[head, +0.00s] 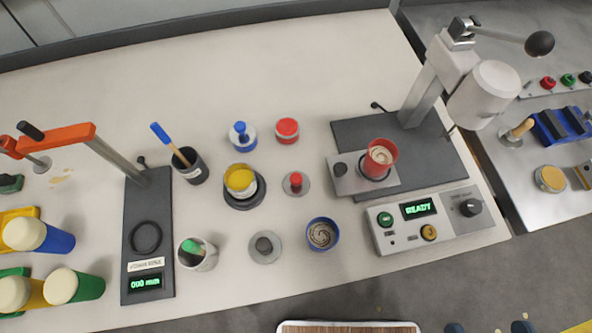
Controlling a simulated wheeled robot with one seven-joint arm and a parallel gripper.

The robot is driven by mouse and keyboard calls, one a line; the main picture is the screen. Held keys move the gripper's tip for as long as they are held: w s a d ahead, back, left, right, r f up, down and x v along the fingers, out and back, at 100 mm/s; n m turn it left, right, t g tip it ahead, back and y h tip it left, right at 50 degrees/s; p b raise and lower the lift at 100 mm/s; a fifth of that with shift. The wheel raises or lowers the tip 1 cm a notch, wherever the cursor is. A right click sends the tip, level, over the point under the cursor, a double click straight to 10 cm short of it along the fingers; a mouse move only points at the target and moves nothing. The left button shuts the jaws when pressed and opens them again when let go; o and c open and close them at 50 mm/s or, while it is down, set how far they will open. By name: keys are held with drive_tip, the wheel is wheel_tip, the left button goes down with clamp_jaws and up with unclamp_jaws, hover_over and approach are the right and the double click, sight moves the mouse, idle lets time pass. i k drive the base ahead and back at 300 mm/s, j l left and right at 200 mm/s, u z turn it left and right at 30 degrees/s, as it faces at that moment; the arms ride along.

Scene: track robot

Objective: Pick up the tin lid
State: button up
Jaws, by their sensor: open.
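No single thing is plainly marked as the tin lid. A red round cap-like piece (287,130) stands to the right of the blue-knobbed one. An open tin with yellow contents (240,181) stands on a dark round base, left of the red-knobbed disc. My gripper is not visible in the head view.
A blue-rimmed cup (322,234) stands right of the grey disc. A press (440,90) with a red cup (380,158) and a control box (423,217) reading READY fill the right. A dark cup with a brush (186,165), a pale cup (197,254) and a gauge (147,240) stand left. The bench's back is clear.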

sight(296, 184)
drive_tip(key=i+j, duration=0.1)
drive_tip(key=j, duration=0.65)
drive_tip(key=i+j+z, duration=0.15)
drive_tip(key=j, duration=1.35)
drive_tip(key=i+z, duration=0.05)
